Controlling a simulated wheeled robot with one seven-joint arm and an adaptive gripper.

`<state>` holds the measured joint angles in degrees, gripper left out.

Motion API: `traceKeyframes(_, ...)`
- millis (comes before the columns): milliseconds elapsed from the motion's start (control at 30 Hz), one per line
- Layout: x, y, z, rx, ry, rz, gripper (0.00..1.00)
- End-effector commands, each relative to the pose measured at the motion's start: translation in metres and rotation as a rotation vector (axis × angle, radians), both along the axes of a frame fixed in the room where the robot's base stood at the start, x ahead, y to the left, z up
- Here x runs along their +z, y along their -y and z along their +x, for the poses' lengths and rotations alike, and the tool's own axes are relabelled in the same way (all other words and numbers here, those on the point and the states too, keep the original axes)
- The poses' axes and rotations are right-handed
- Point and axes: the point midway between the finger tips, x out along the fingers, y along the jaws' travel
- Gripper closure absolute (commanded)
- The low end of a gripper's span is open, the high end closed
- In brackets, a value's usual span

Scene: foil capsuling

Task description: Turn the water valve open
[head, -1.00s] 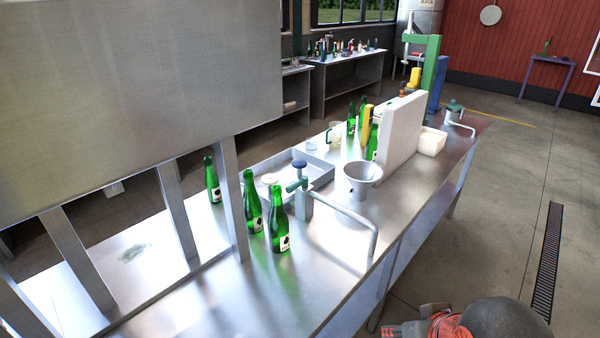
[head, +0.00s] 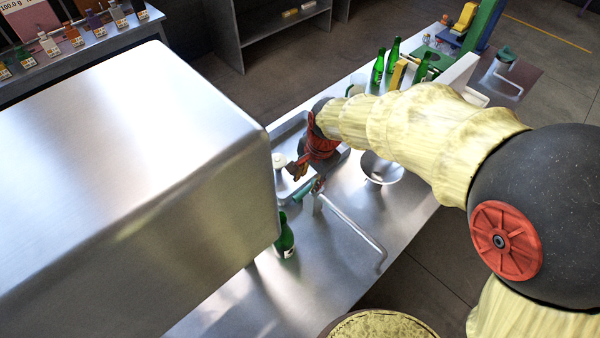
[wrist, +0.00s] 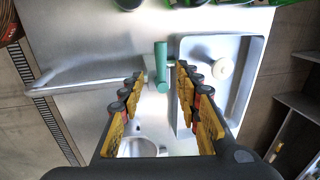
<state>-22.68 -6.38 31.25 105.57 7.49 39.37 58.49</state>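The water tap, with a green valve handle (head: 303,193), stands on the steel bench. Its long grey spout pipe (head: 350,222) reaches toward the front edge. My gripper (head: 296,172) is just above and behind the handle in the head view, and its wrist partly hides the tray behind. In the wrist view, my gripper (wrist: 160,72) is open, with its yellow and black fingers apart. The green handle (wrist: 161,66) shows between the fingertips, and there is a gap on each side. Whether it lies at fingertip depth or below is unclear.
A steel tray (wrist: 257,75) with a white round item (wrist: 222,68) lies beside the tap. A metal bucket (head: 382,167) stands to the right under my arm. A green bottle (head: 285,238) stands close left of the tap. A large steel hood (head: 130,150) fills the left.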

Motion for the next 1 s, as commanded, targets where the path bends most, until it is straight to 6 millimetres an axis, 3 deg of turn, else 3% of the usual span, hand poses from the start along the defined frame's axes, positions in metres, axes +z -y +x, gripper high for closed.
traceKeyframes(600, -0.073, -0.013, 0.009, -0.009, -0.008, 0.0, 0.67)
traceKeyframes(1000, -0.079, -0.014, 0.011, -0.009, -0.006, 0.001, 0.68)
